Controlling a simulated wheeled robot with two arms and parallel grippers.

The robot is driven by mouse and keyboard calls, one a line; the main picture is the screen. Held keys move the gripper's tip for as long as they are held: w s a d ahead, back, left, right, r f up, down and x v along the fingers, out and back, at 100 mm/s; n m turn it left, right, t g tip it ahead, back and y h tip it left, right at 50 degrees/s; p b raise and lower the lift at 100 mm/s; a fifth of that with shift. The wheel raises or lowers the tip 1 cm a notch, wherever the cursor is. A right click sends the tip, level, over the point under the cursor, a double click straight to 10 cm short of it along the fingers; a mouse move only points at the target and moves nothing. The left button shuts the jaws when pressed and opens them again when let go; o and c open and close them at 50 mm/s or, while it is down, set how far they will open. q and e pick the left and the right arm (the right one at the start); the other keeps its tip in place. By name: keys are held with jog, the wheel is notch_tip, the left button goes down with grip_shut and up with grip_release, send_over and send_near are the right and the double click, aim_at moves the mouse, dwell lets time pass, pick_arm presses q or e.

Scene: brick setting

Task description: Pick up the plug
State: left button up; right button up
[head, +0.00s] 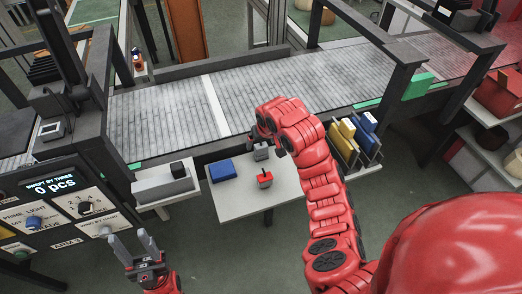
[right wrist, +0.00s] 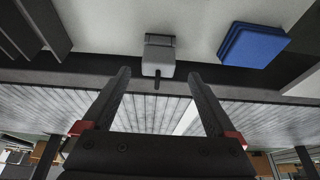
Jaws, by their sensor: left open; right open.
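A small grey block with a thin dark pin, which may be the plug, lies on the white side table (head: 236,207). It shows in the head view (head: 261,154) and between the fingers in the right wrist view (right wrist: 158,57). A red piece with a dark stem (head: 265,178) stands just in front of it. My right gripper (head: 266,137) is open above and behind the grey block, partly hidden by its wrist; its spread fingers also show in the right wrist view (right wrist: 160,74), apart from the block. My left gripper (head: 141,243) is open and empty at lower left.
A blue block (head: 222,170) lies left on the table; it also shows in the right wrist view (right wrist: 252,45). A grey conveyor (head: 250,90) runs behind. A rack of yellow and blue pieces (head: 352,140) stands right. A control panel (head: 75,215) is at left.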

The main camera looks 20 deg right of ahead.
aim_at(261, 145)
jog(key=shift+p+x, duration=0.6)
jog(key=shift+x, duration=1.5)
jog(key=shift+d, duration=0.2)
jog(key=c, duration=1.5)
